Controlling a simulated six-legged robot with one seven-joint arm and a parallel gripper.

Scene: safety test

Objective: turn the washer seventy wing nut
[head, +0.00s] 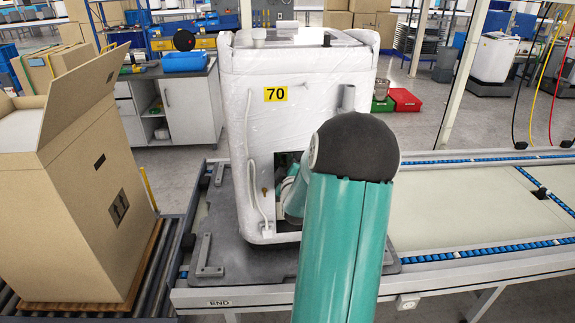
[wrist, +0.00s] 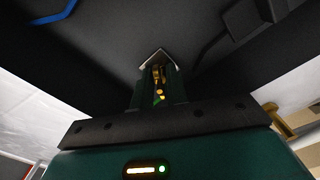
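The washer (head: 290,90) with the yellow "70" label stands upright, wrapped in white film, with a dark opening low in its side. My arm reaches into that opening, and my gripper is hidden there in the head view. In the wrist view my gripper (wrist: 158,88) points into the dark interior. A small brass-coloured piece (wrist: 157,74) shows between its fingers, and I cannot tell whether it is the wing nut or whether the fingers touch it. Another brass-coloured part (wrist: 278,120) shows at the right of the wrist view.
The washer stands on a dark plate (head: 240,262) at the conveyor's end. A large open cardboard box (head: 85,190) stands close on the left. A white hose (head: 250,170) hangs down the washer's side. The conveyor belt (head: 470,205) to the right is clear.

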